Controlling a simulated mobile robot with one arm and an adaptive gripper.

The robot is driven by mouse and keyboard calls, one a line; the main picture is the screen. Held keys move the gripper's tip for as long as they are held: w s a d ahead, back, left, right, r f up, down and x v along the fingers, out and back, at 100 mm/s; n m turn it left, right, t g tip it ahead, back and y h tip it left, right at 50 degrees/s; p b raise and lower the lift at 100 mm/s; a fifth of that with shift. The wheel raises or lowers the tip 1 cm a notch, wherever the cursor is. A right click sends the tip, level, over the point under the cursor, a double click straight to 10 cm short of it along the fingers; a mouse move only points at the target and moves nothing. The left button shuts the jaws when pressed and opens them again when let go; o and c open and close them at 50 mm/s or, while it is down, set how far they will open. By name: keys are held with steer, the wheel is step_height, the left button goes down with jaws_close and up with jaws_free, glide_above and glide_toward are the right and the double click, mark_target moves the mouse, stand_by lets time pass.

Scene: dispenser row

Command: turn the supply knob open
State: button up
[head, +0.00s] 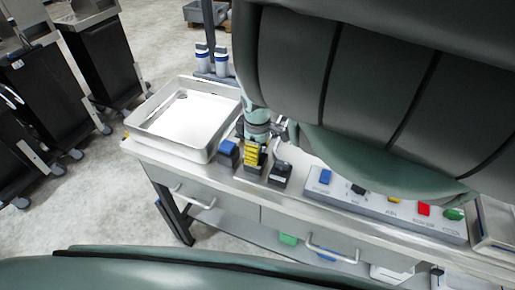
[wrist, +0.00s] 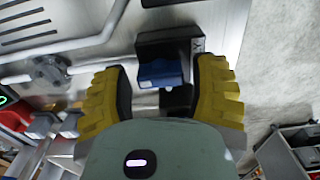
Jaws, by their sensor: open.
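My gripper (head: 254,160) is over the metal counter, with its yellow fingers pointing down among small black units. In the wrist view my gripper (wrist: 160,72) is open, its yellow ribbed fingers spread wide with nothing clamped. A black unit with a blue block (wrist: 162,76) shows between and beyond the fingers; I cannot tell whether they touch it. A grey round knob-like part (wrist: 48,72) beside a metal pipe lies left of the fingers. It may be the supply knob, but I see no label. I cannot make it out in the head view, where my arm covers part of the counter.
A metal tray (head: 184,116) stands left of my gripper. A blue-topped unit (head: 228,150) and a black unit (head: 281,172) flank the gripper closely. A panel with coloured buttons (head: 385,207) lies to the right. White-and-blue cylinders (head: 221,62) stand behind. Drawer handles (head: 333,256) project in front.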

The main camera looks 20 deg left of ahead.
steer(key=shift+r, duration=0.15)
step_height(320, 180, up, 5)
steer(key=shift+w+d, duration=0.1)
steer(key=shift+s+r, duration=0.2)
steer(key=shift+r, duration=0.15)
steer(key=shift+w+r, duration=0.1)
steer(key=shift+r, duration=0.65)
